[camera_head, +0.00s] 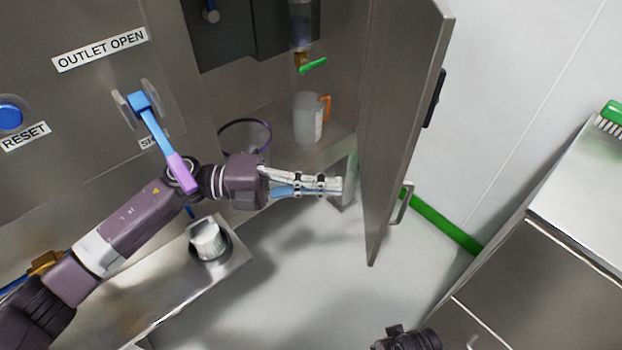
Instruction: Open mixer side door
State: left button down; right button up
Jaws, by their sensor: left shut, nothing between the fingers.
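The mixer side door (401,115) is a grey metal panel standing well open, swung out to the right of the mixer body. Its bar handle (402,203) is on the right face near the lower edge, and a black latch piece (434,98) sits higher up. My left gripper (338,186) is shut and empty, with its fingertips close to the door's inner side. I cannot tell whether they touch the door. A dark part of my right arm (408,338) shows at the bottom edge; its fingers are not visible.
Inside the opening are a clear jug (308,118) with an orange handle and a green valve lever (313,66). A blue and purple lever (158,139) is near my left wrist. A metal cabinet (575,222) stands right. Floor (300,290) below the door is clear.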

aim_at(390, 187)
pick_arm(q)
jog(key=d, duration=0.8)
jog(key=shift+s+d, duration=0.15)
jog(key=shift+s, duration=0.2)
pick_arm(e)
jog(key=shift+f, duration=0.35)
